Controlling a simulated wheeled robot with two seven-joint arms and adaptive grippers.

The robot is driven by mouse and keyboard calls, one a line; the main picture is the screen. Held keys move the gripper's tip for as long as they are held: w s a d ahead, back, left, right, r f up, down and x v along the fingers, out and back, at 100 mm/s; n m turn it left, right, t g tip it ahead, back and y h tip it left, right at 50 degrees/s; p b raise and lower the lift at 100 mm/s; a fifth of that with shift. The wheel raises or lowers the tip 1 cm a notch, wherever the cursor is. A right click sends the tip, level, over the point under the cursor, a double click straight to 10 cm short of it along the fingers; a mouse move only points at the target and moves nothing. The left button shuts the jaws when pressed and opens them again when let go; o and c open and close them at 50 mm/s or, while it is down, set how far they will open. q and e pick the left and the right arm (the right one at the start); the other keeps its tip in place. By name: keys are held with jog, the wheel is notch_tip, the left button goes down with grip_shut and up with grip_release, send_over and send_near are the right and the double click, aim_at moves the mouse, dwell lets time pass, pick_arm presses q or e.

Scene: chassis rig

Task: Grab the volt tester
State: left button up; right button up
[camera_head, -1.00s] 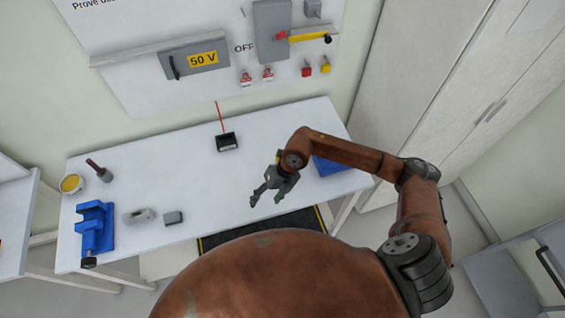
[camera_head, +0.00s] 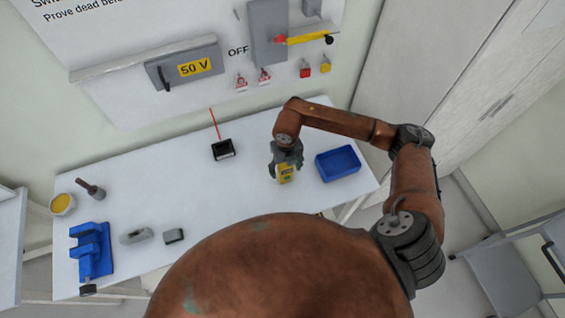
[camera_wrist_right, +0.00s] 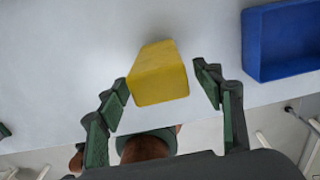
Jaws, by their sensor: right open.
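The volt tester, a yellow block with a dark display (camera_head: 286,173), stands on the white table in the head view, left of the blue tray. In the right wrist view, the yellow block (camera_wrist_right: 158,76) lies between the tips of the two fingers, with a gap on each side. My right gripper (camera_head: 285,167) is open around it from above and partly hides its top in the head view. The open fingers also show in the right wrist view (camera_wrist_right: 167,88). My left gripper is in neither view.
The blue tray (camera_head: 338,163) is right of my right gripper. A black box with a red rod (camera_head: 223,149) stands to the left. A blue vise (camera_head: 91,251), small grey blocks (camera_head: 173,236) and a yellow-filled cup (camera_head: 62,204) are farther left. The middle of the table is clear.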

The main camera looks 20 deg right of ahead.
aim_at(285, 176)
jog(key=shift+w, duration=0.25)
jog(key=shift+f, duration=0.25)
notch_tip(285, 176, down, 2)
jog(key=shift+d+f+p, duration=0.1)
jog(key=shift+f+p, duration=0.15)
jog(key=shift+p, duration=0.1)
jog(key=f, duration=0.1)
jog(key=f+p, duration=0.1)
jog(key=f, duration=0.1)
jog(key=shift+w+f, duration=0.2)
jog(key=shift+f, duration=0.65)
jog(key=c, duration=0.7)
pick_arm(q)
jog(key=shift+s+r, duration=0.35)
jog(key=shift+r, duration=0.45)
pick_arm(e)
jog(key=c, duration=0.6)
jog(key=shift+r, duration=0.1)
jog(key=shift+c, duration=0.2)
